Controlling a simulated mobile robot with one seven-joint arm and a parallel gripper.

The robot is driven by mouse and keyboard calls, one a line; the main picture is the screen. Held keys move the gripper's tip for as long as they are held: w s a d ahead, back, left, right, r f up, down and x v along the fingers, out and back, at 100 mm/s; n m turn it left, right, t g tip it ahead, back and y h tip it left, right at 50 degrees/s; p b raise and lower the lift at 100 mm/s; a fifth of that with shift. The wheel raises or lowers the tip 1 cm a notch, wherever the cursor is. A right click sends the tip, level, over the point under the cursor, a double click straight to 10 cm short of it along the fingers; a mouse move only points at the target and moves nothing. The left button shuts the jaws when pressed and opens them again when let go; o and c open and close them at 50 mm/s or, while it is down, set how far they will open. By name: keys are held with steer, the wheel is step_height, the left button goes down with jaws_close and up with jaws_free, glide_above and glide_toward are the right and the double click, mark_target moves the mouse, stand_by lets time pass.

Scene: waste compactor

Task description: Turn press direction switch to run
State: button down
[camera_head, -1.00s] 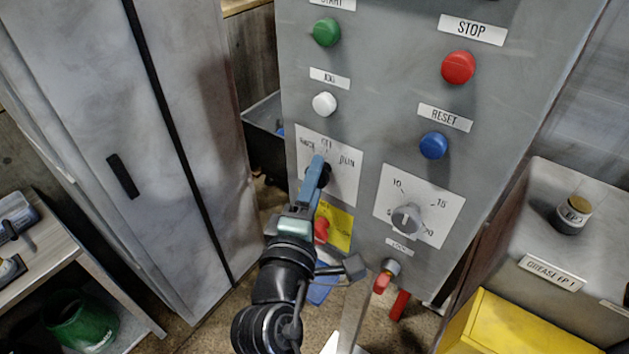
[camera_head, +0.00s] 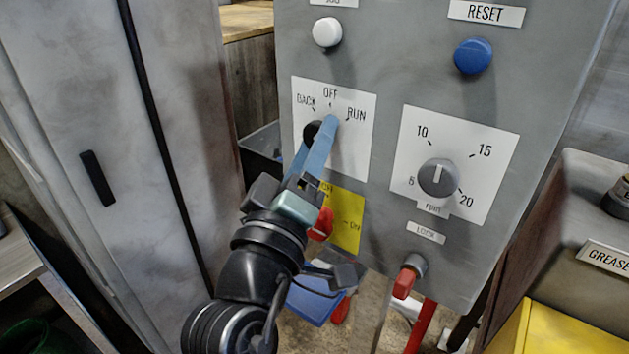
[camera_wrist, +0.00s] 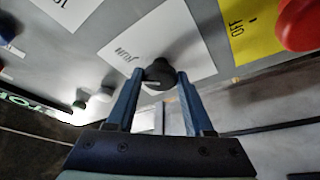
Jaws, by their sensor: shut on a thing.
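The press direction switch is a black knob (camera_head: 311,131) on a white plate (camera_head: 357,150) marked BACK, OFF and RUN, on the grey control panel. My gripper (camera_head: 326,128), with blue fingers, reaches up to it from below left and hides much of it. In the wrist view the knob (camera_wrist: 159,73) sits between the two fingertips of my gripper (camera_wrist: 160,78), which are shut on it. RUN is printed near the knob there. In the head view the fingers slant up and right, below OFF and left of RUN. The knob's pointer is too hidden to read.
Below the plate are a yellow plate (camera_head: 347,222) and a red switch (camera_head: 322,224), close to my wrist. A speed dial (camera_head: 438,178) is to the right, with a red-handled lock (camera_head: 406,280) below it. A grey cabinet (camera_head: 85,110) stands left.

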steer(key=m+b, duration=0.1)
steer(key=m+h+b, duration=0.1)
steer(key=b, duration=0.1)
steer(key=shift+f+m+b, duration=0.2)
steer(key=shift+m+b, duration=0.1)
steer(key=shift+r, duration=0.15)
steer(key=shift+c, duration=1.5)
jaws_free()
steer(key=b+v, duration=0.3)
steer(key=v, duration=1)
steer(key=shift+w, duration=0.15)
